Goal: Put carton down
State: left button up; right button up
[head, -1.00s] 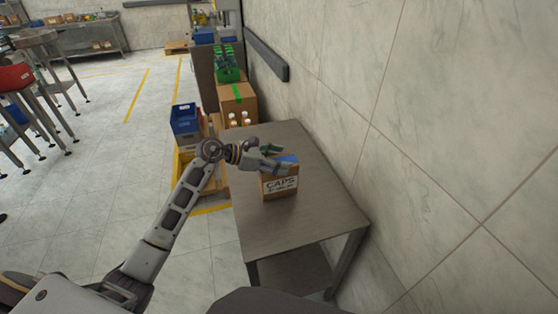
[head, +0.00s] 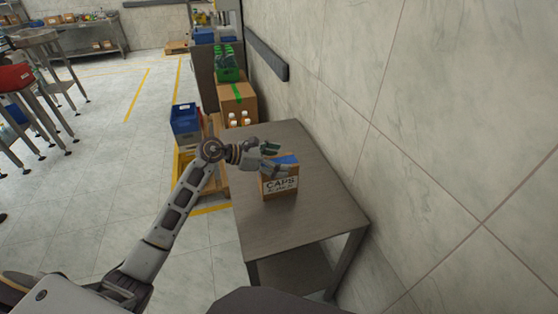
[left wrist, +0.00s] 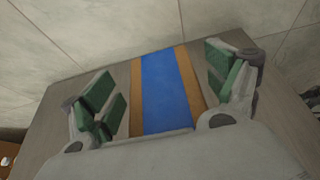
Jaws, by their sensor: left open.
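The carton (head: 280,184) is a small brown box with a white "CAPS" label and a blue top. It stands upright on the grey metal table (head: 290,227). My left gripper (head: 272,158) is at its top, coming in from the left. In the left wrist view the carton's blue top (left wrist: 164,95) lies between the two green-padded fingers of my left gripper (left wrist: 163,92). The fingers are spread, with a gap to the carton on each side. The carton's far side is hidden. My right gripper is not in view.
A tiled wall (head: 440,130) runs along the table's right side. Behind the table are a larger carton (head: 237,100), white bottles (head: 239,119) and blue crates (head: 186,120). The front part of the tabletop is clear.

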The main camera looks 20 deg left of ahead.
pick_arm(q)
jog(key=shift+r, duration=0.15)
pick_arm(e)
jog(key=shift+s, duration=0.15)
pick_arm(q)
jog(key=shift+s+a+r, duration=0.1)
jog(key=shift+s+a, duration=0.15)
jog(key=shift+a, duration=0.2)
jog(key=v, duration=1.1)
jog(key=shift+b, duration=0.35)
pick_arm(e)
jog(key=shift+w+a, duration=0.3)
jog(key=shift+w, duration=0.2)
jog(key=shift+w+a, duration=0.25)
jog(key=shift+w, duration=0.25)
pick_arm(q)
jog(key=shift+d, duration=0.1)
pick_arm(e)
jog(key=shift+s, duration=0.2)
